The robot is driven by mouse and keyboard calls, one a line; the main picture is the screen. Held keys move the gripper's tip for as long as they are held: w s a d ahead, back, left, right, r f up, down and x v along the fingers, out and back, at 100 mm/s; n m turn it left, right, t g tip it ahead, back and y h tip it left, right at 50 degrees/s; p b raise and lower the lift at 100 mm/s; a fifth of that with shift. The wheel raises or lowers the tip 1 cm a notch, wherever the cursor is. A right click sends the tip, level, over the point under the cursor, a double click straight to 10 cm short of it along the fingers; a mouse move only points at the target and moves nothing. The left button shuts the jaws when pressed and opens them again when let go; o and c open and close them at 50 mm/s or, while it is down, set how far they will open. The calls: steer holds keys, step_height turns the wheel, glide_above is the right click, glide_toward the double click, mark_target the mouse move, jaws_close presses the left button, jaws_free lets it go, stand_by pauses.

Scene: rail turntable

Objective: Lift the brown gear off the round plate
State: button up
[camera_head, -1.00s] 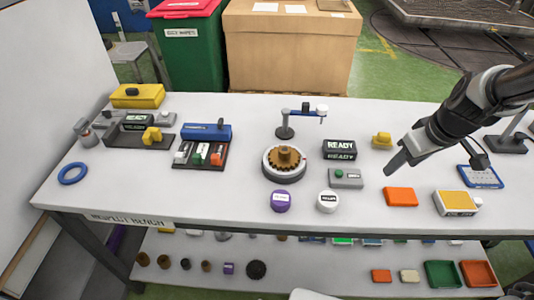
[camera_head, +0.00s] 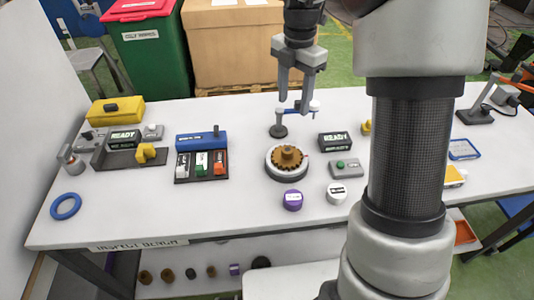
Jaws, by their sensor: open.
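The brown gear (camera_head: 287,154) lies on the round plate (camera_head: 271,164), a grey-white disc near the middle of the table. It has teeth and a raised hub. My gripper (camera_head: 291,104) hangs pointing down above and beyond the gear in the picture, with its two fingers apart and nothing between them. It is clear of the gear. Its fingers overlap the small stand behind the plate in the picture, and I cannot tell the exact height between them.
A purple round container (camera_head: 292,200) and a white one (camera_head: 337,194) stand in front. My arm hides the table's right part.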

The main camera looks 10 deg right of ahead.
glide_above(287, 150)
steer(key=f, duration=1.1)
steer(key=shift+w+d+f, duration=0.1)
steer(key=shift+d+f, duration=0.2)
steer(key=shift+f, duration=0.1)
steer(key=shift+a+f+p, duration=0.15)
steer(key=shift+f, duration=1.25)
steer(key=shift+a+f+p, duration=0.1)
steer(key=shift+f+p, duration=0.05)
steer(key=shift+f, duration=1.2)
steer(key=shift+r, duration=0.1)
jaws_close()
